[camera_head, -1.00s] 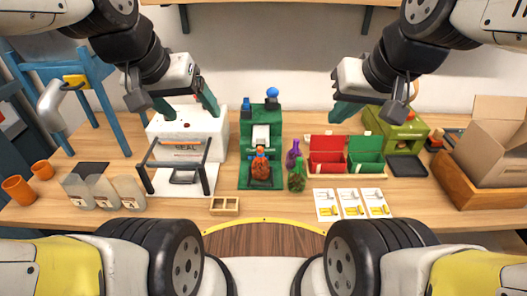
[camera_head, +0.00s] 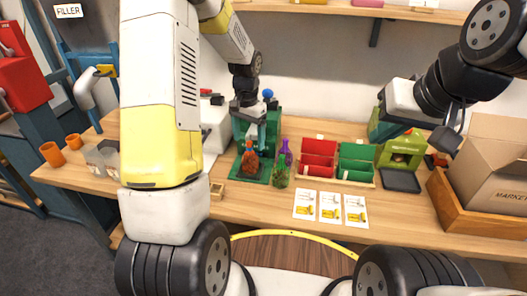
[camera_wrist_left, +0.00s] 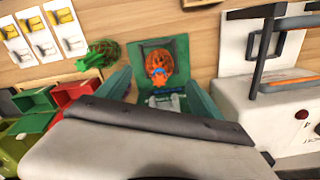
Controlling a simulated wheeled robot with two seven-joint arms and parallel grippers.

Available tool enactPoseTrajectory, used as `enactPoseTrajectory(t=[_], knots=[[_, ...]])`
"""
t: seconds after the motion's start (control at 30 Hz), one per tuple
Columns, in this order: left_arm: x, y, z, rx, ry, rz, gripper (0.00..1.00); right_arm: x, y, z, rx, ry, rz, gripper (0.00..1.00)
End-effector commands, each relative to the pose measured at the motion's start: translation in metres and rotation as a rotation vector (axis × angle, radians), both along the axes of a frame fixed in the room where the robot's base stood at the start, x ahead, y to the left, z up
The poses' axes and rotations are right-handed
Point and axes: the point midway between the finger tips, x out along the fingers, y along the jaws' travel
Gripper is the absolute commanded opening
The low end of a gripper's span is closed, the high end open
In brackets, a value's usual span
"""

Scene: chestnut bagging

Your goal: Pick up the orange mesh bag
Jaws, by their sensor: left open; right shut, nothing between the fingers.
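The orange mesh bag (camera_head: 250,160) sits upright at the front of a green stand machine (camera_head: 236,128) in the head view. In the left wrist view the orange mesh bag (camera_wrist_left: 158,66) has a blue top and shows between my fingers. My left gripper (camera_head: 257,138) is open, just above and behind the bag, reaching down over the machine; its green fingers (camera_wrist_left: 160,82) stand apart on either side of the bag. I cannot tell whether they touch it. My right gripper (camera_head: 384,130) is shut and empty above the right of the table.
A green mesh bag (camera_head: 280,172) and a purple one (camera_head: 284,150) stand close right of the orange bag. Red bins (camera_head: 319,150) and green bins (camera_head: 357,158) are further right. Cards (camera_head: 329,207) lie in front. A cardboard box (camera_head: 490,160) stands at the far right.

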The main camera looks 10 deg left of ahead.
Motion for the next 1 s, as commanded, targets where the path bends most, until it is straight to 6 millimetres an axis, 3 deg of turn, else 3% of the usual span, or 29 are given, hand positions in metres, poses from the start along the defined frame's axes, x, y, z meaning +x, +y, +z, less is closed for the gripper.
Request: enactPoseTrajectory(t=[0.5,0.83,0.87,1.0], knots=[[0.001,-0.001,-0.067,0.000,0.003,0.000,0.76,0.000,0.000,0.000,0.000,0.000,0.000,0.00],[0.002,-0.001,-0.076,0.000,0.000,0.000,0.76,0.000,0.000,0.000,0.000,0.000,0.000,0.00],[0.002,-0.001,-0.076,0.000,0.000,0.000,0.74,0.000,0.000,0.000,0.000,0.000,0.000,0.00],[0.002,-0.001,-0.076,0.000,0.000,0.000,0.47,0.000,0.000,0.000,0.000,0.000,0.000,0.00]])
